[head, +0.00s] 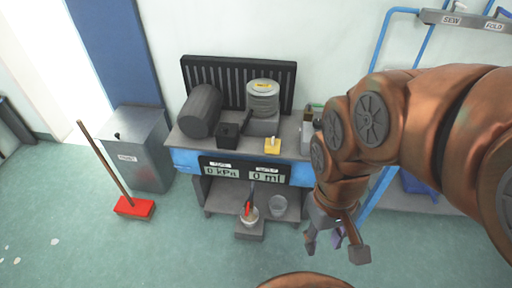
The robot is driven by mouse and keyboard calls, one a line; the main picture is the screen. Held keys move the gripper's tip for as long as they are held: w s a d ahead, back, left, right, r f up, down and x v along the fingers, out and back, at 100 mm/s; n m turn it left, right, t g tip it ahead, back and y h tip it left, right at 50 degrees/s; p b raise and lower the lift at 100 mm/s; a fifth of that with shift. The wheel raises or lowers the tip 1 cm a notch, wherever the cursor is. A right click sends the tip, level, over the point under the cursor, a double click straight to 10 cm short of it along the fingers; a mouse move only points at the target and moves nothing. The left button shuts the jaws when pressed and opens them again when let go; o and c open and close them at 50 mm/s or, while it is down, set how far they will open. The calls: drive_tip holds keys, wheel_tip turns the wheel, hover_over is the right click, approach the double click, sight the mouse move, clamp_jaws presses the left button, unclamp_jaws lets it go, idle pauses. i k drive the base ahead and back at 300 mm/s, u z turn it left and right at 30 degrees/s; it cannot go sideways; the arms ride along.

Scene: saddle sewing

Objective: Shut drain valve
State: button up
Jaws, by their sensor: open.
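A small red part (247,210), possibly the drain valve's handle, shows below the front of a grey bench (190,143). It stands tilted over or in a small pale pot (249,219), beside a dark upright piece. The view is too small to tell whether the valve is open or shut. My gripper (335,247) is open and apart from it, lower right of the bench, with its fingers pointing down. A small purple thing shows near the fingers; I cannot tell whether they touch it.
Displays read 0 kPa and 0 ml. A clear cup (278,205) stands below. Front floor is clear.

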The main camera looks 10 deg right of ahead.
sight(249, 201)
drive_tip(key=u, duration=2.45)
drive_tip(key=k, duration=0.45)
drive_tip(key=z, duration=0.7)
